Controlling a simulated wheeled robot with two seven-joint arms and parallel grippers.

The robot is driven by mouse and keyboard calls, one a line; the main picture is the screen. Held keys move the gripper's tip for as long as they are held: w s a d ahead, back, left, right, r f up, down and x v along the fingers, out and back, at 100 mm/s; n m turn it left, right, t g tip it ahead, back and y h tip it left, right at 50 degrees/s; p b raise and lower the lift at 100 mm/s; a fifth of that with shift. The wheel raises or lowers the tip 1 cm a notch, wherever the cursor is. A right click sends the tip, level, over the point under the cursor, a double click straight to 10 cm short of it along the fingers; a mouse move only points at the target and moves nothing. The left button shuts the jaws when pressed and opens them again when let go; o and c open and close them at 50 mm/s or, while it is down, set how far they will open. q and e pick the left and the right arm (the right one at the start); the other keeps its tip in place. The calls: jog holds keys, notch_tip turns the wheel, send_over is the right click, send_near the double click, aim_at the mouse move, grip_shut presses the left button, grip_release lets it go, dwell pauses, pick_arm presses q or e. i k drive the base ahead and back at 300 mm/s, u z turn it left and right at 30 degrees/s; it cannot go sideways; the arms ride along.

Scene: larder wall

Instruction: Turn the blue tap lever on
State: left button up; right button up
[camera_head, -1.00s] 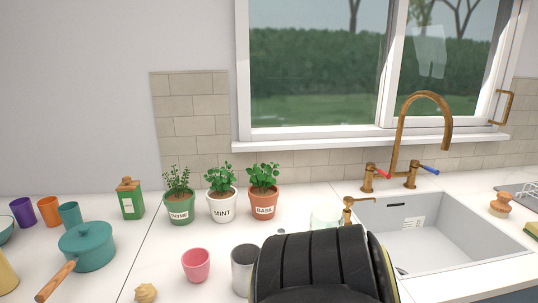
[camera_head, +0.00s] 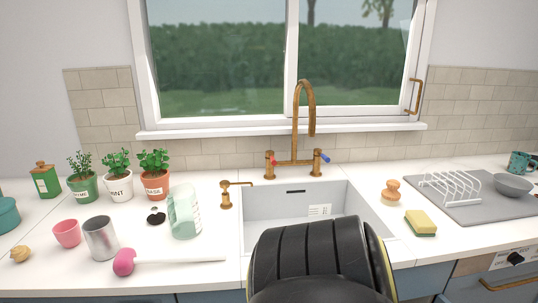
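The brass tap (camera_head: 303,120) stands behind the white sink (camera_head: 270,212). Its blue lever (camera_head: 325,156) is on the right-hand valve, and its red lever (camera_head: 277,159) is on the left-hand valve. The blue lever tip points to the right. No water shows below the spout. A large black ribbed part of my own body covers the front of the sink at the bottom centre. Neither of my grippers can be seen in the head view.
Left of the sink stand a brass soap dispenser (camera_head: 226,195), a clear glass jar (camera_head: 184,212), a metal cup (camera_head: 101,238) and a pink cup (camera_head: 67,233). Potted herbs (camera_head: 118,176) line the back. A brush (camera_head: 391,191), sponge (camera_head: 420,223) and drying mat (camera_head: 470,206) are at right.

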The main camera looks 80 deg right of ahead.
aim_at(317, 151)
jog(key=k, duration=1.5)
jog(key=z, duration=1.65)
